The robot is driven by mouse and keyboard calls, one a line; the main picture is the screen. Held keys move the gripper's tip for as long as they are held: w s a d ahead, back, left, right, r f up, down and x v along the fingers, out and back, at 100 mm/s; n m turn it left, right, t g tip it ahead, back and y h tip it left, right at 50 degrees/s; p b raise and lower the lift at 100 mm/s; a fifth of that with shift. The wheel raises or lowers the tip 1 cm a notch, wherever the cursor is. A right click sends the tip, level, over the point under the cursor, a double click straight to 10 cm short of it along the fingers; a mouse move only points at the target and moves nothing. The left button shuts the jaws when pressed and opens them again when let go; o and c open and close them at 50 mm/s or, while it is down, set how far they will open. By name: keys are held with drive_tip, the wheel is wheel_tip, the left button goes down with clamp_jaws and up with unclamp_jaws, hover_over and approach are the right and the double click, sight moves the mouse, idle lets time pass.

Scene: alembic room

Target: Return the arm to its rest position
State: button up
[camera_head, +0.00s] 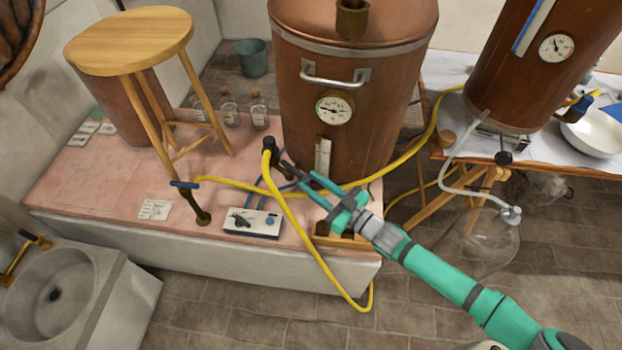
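My green arm reaches from the lower right corner toward the large copper still (345,95) in the middle. My gripper (298,176) is at the low front of the still, over the pink tiled platform (100,180). Its two fingers look spread apart, and I see nothing held between them. A black valve or tap (270,148) with a yellow hose (300,225) is just left of the fingertips. I cannot tell whether the fingers touch the tap or the hose.
A small control box (252,222) lies below my gripper. A wooden stool (130,45) and glass bottles (230,108) stand left. A second copper vessel (535,70) stands on a table at the right, with a glass carboy (480,245) on the floor. A stone sink (75,290) is lower left.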

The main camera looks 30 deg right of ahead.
drive_tip(key=shift+a, duration=0.1)
drive_tip(key=s+a+f+g+h, duration=0.1)
drive_tip(key=s+a+f, duration=0.15)
drive_tip(key=s, duration=0.55)
drive_tip(key=s+a+f+m+h, duration=0.15)
drive_tip(key=s+f, duration=0.25)
drive_tip(key=s, duration=0.4)
drive_tip(key=s+a+f+n+g, duration=0.1)
drive_tip(key=s+a+f, duration=0.2)
drive_tip(key=s, duration=0.6)
drive_tip(key=s+a+r+m+h, duration=0.2)
drive_tip(key=s+a+r, duration=0.1)
drive_tip(key=a, duration=0.5)
drive_tip(key=s+a+r+m+h, duration=0.2)
drive_tip(key=s+a+r, duration=0.2)
drive_tip(key=a, duration=0.4)
drive_tip(key=shift+s+a+r+t, duration=0.25)
drive_tip(key=shift+s+t, duration=0.05)
drive_tip(key=shift+s, duration=0.1)
